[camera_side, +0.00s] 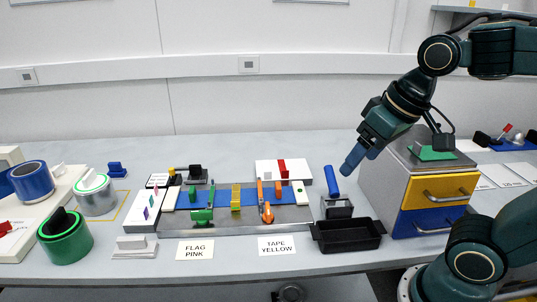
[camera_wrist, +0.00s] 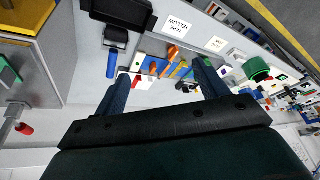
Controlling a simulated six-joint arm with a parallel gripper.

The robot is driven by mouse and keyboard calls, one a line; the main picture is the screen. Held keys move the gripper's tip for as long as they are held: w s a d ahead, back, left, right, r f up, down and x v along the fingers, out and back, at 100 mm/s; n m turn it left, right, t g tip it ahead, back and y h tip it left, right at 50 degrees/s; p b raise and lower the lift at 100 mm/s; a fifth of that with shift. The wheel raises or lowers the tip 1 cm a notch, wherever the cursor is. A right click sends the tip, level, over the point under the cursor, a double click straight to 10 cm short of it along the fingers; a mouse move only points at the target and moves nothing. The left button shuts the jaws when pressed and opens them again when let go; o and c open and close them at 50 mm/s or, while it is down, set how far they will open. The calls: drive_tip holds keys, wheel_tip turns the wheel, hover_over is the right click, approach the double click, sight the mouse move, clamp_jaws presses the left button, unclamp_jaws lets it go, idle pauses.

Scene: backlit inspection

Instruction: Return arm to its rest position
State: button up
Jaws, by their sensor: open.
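My gripper (camera_side: 352,162) has blue fingers and hangs in the air, tilted down to the left, in front of the drawer cabinet in the side view. In the wrist view the two fingers of my gripper (camera_wrist: 163,68) stand wide apart with nothing held between them. In the side view the fingertips appear above the blue-handled tool (camera_side: 334,190). The depth between them is hard to judge.
A cabinet (camera_side: 407,178) with a yellow and a blue drawer stands right of the gripper. A black tray (camera_side: 347,235) lies in front. A grey fixture (camera_side: 237,222) with coloured clamps fills the middle. Tape rolls, including a green one (camera_side: 64,238), stand at left.

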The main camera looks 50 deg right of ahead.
idle(0.3)
drive_tip(key=shift+s+f+n+t, duration=0.15)
drive_tip(key=shift+s+f+n, duration=0.1)
drive_tip(key=shift+s, duration=0.35)
drive_tip(key=shift+s+f+n+t, duration=0.15)
drive_tip(key=shift+s+n+t, duration=0.05)
drive_tip(key=shift+s, duration=0.45)
drive_tip(key=shift+s+f+n+t, duration=0.15)
drive_tip(key=shift+s+f+n, duration=0.1)
drive_tip(key=shift+s, duration=0.35)
